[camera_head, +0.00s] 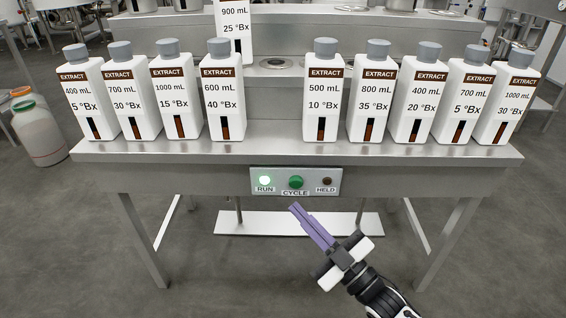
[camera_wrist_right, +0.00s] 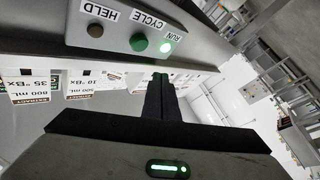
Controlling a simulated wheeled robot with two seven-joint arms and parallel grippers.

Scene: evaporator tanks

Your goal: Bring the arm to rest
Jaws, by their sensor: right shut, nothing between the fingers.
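My right gripper (camera_head: 297,209) is shut and empty in the head view, with its purple fingers together just below the control panel (camera_head: 295,181). The fingertips lie just below the green CYCLE button (camera_head: 296,182) in the picture; I cannot tell whether they touch anything. In the right wrist view the shut fingers (camera_wrist_right: 160,80) point toward the panel, near the CYCLE button (camera_wrist_right: 139,43) and the lit RUN lamp (camera_wrist_right: 166,48). My left gripper is not in view.
A steel table (camera_head: 300,155) carries a row of white extract bottles, such as the 500 mL one (camera_head: 324,100). Another bottle (camera_head: 234,30) stands behind on a steel unit. A low shelf (camera_head: 270,222) lies under the table. A white drum (camera_head: 40,130) stands at left.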

